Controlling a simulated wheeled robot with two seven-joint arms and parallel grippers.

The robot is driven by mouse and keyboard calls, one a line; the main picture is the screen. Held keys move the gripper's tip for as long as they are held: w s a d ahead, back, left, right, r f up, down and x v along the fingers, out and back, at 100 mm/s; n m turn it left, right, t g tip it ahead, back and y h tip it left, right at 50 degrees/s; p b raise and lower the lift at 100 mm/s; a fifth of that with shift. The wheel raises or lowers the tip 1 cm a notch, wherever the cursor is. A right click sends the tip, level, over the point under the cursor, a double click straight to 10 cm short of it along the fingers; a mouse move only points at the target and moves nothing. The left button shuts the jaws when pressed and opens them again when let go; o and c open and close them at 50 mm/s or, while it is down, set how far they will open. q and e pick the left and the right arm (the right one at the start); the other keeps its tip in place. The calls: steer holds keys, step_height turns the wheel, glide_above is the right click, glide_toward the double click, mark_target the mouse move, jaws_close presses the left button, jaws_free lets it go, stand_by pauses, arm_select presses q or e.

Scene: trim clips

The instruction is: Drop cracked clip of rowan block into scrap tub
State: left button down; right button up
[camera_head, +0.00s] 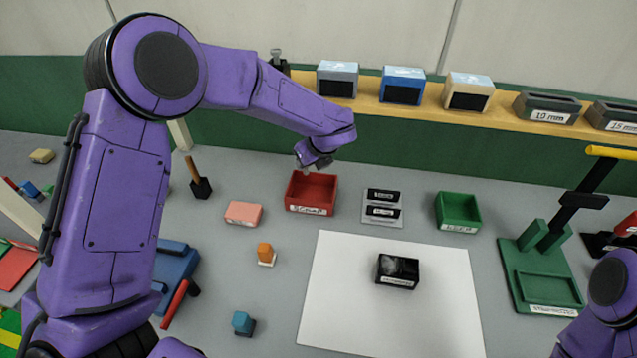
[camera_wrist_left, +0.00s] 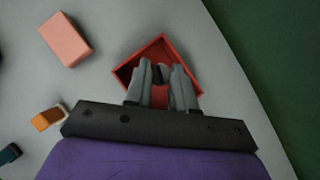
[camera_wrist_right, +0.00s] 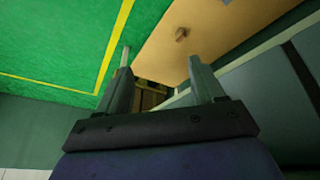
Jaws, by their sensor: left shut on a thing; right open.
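The red scrap tub (camera_head: 311,194) stands at the back middle of the table, its front label reading as scrap. My left gripper (camera_head: 315,163) is above the tub, fingers pointing down. In the left wrist view the tub (camera_wrist_left: 140,60) lies right behind the fingertips (camera_wrist_left: 161,72). The left gripper is shut on a small dark thing between the tips, probably the clip; it is mostly hidden and no crack can be made out. A black block (camera_head: 397,271) with a label sits on the white mat; its name is unreadable. My right gripper (camera_wrist_right: 160,80) is open and empty.
A card with two black labelled pieces (camera_head: 382,207) lies right of the tub, then a green tub (camera_head: 459,211). A pink block (camera_head: 244,213) lies left of it. A green stand (camera_head: 540,275) is at right. The white mat (camera_head: 340,300) is mostly clear.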

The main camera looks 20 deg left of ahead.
arm_select(q)
steer(key=shift+w+f, duration=0.15)
steer(key=shift+f, duration=0.1)
steer(key=shift+d+f+b, duration=0.1)
steer(key=shift+f+b, duration=0.15)
steer(key=shift+b, duration=0.1)
steer(key=f+b, duration=0.1)
steer(key=f, duration=0.2)
steer(key=f+b, duration=0.1)
steer(key=shift+s+f+b, duration=0.2)
steer(key=shift+s+b, duration=0.15)
steer(key=shift+w+f, duration=0.1)
steer(key=shift+f, duration=0.2)
steer(key=shift+r, duration=0.1)
steer(key=c, duration=1.3)
jaws_free()
steer(key=o, duration=0.4)
steer(key=shift+r, duration=0.1)
steer(key=shift+o, duration=0.2)
